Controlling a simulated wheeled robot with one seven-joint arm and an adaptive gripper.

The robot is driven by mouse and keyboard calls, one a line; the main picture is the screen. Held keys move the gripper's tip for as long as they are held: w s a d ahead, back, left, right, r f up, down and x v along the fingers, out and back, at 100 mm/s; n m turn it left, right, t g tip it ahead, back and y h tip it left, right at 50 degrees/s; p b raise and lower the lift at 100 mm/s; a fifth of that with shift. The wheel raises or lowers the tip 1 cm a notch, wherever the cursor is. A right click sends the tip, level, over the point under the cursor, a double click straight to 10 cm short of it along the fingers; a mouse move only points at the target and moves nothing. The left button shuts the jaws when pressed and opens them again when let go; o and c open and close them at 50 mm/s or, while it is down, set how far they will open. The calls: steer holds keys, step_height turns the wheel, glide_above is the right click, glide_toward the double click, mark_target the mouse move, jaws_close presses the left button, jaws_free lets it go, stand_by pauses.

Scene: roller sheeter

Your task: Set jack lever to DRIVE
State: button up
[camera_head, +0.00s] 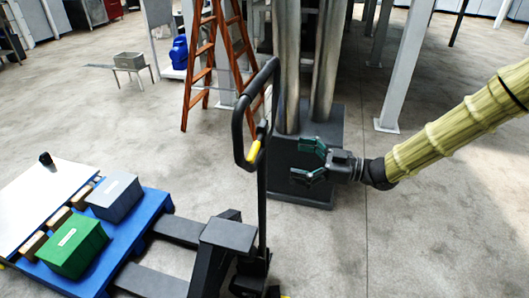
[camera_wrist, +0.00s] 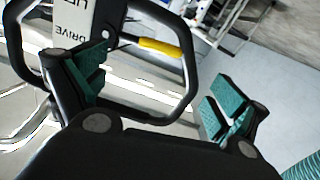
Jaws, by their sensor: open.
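The pallet jack's black loop handle (camera_head: 268,78) stands upright in the head view, with the yellow-tipped jack lever (camera_head: 253,151) at its lower left. In the wrist view the yellow lever (camera_wrist: 160,47) crosses the handle loop (camera_wrist: 187,75), beside a white plate (camera_wrist: 75,20) reading DRIVE and, partly cut off, UP. My gripper (camera_head: 306,162) is open and empty, right of the handle in the head view. In the wrist view my gripper (camera_wrist: 155,88) has its left finger overlapping the plate side of the loop and its right finger outside the loop. Contact cannot be told.
A blue pallet (camera_head: 150,210) with a green bin (camera_head: 73,247) and a grey bin (camera_head: 115,195) lies at left. A dark machine base with metal columns (camera_head: 322,80) stands behind my gripper. An orange ladder (camera_head: 203,60) stands behind the handle.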

mark_target(257, 151)
steer(key=p+x, duration=0.2)
steer(key=x, duration=0.7)
steer(key=shift+a+f, duration=0.1)
steer(key=shift+a, duration=0.2)
steer(key=c, duration=0.8)
steer(key=shift+d+r, duration=0.2)
steer(key=shift+d, duration=0.05)
steer(key=c, duration=1.4)
steer(key=shift+w, duration=0.1)
jaws_close()
